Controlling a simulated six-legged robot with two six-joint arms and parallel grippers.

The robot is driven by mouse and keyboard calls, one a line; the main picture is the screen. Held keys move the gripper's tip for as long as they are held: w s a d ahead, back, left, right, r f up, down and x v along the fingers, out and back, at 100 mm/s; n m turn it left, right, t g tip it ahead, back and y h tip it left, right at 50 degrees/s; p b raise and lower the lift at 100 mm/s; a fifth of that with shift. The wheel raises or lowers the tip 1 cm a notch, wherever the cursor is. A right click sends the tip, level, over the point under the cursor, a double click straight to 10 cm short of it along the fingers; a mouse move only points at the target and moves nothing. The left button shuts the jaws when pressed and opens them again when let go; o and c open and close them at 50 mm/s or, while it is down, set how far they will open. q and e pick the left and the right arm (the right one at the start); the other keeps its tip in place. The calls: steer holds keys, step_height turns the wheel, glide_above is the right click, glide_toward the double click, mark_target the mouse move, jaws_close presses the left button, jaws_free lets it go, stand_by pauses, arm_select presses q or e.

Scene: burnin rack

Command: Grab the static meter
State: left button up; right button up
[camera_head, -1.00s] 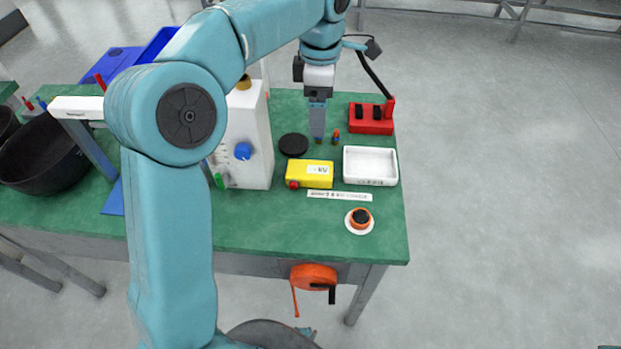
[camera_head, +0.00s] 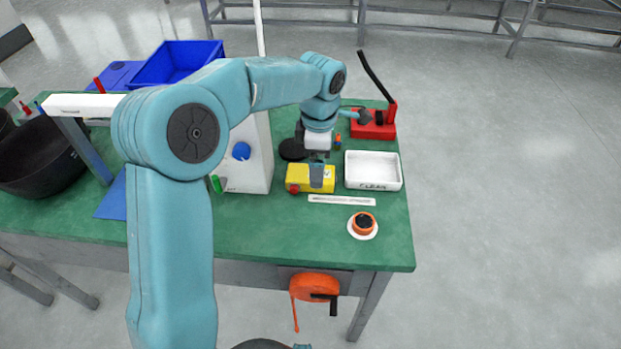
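The static meter seems to be the yellow box (camera_head: 298,175) with a red knob at its front left corner, lying on the green bench top. My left gripper (camera_head: 316,182) points down at it, and a grey finger covers the middle of the box. Only one finger plate shows, so I cannot tell whether the gripper is open, shut or touching the box. My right gripper is not in view.
A white tray (camera_head: 373,185) marked CLEAN is right of the yellow box. A white strip (camera_head: 342,200) and an orange-and-white round item (camera_head: 363,225) lie in front. A white container (camera_head: 252,165) stands left, a black disc (camera_head: 291,150) behind, and a red holder (camera_head: 373,128) farther back.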

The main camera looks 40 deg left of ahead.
arm_select(q)
step_height(320, 180, down, 4)
steer(key=shift+w+r, duration=0.1)
steer(key=shift+a, duration=0.1)
steer(key=shift+c, duration=0.6)
steer(key=c, duration=1)
steer(key=shift+c, duration=0.5)
steer(key=shift+r, duration=0.15)
